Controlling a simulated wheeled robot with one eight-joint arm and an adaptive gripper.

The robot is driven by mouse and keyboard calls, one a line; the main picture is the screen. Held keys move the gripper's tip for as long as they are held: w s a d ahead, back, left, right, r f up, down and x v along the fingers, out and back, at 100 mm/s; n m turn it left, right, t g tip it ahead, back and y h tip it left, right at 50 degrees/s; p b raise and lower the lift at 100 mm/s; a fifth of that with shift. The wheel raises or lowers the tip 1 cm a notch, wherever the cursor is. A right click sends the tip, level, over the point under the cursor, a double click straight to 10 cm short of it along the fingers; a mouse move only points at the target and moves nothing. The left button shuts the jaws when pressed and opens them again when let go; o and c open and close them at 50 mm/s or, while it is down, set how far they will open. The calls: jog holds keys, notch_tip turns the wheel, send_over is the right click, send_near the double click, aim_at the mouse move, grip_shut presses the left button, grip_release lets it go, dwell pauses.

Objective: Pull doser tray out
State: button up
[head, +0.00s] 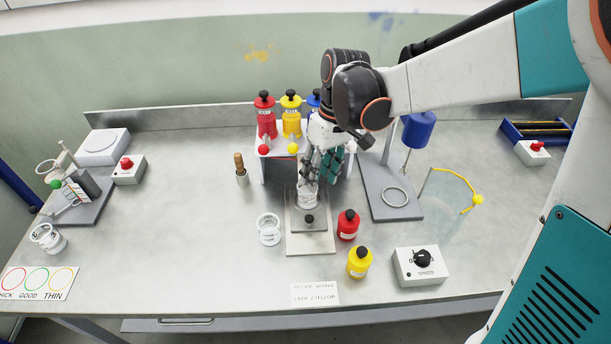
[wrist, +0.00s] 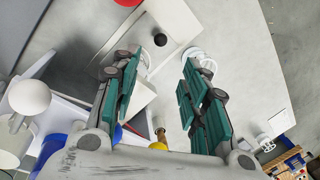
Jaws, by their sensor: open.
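The doser tray (head: 322,224) is a flat grey plate with a black knob (head: 309,218) near its front, on a pale base below the bottle stand. A white cup (head: 307,197) appears to stand on its rear part, partly hidden by my gripper. My gripper (head: 318,172) is over the tray's rear part, behind the knob, pointing down. In the wrist view, the gripper (wrist: 158,85) has its two green-padded fingers apart with nothing clearly held between them. The black knob (wrist: 160,39) shows beyond the fingertips, apart from them.
Another white cup (head: 268,230) stands left of the tray. A red bottle (head: 347,224) and a yellow bottle (head: 359,262) stand to its right, near the dial box (head: 420,266). The ring stand (head: 388,190) is right of my gripper. The front-left table is mostly clear.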

aim_at(310, 215)
jog(key=f+b, duration=0.1)
jog(key=f, duration=0.3)
jog(key=s+a+f+b, duration=0.1)
jog(key=f+b, duration=0.1)
jog(key=f, duration=0.3)
jog(key=a+f+b, duration=0.1)
jog(key=f, duration=0.3)
jog(key=shift+s+a+f+b, duration=0.15)
jog(key=shift+s+f+b, duration=0.05)
jog(key=shift+f+b, duration=0.2)
grip_shut()
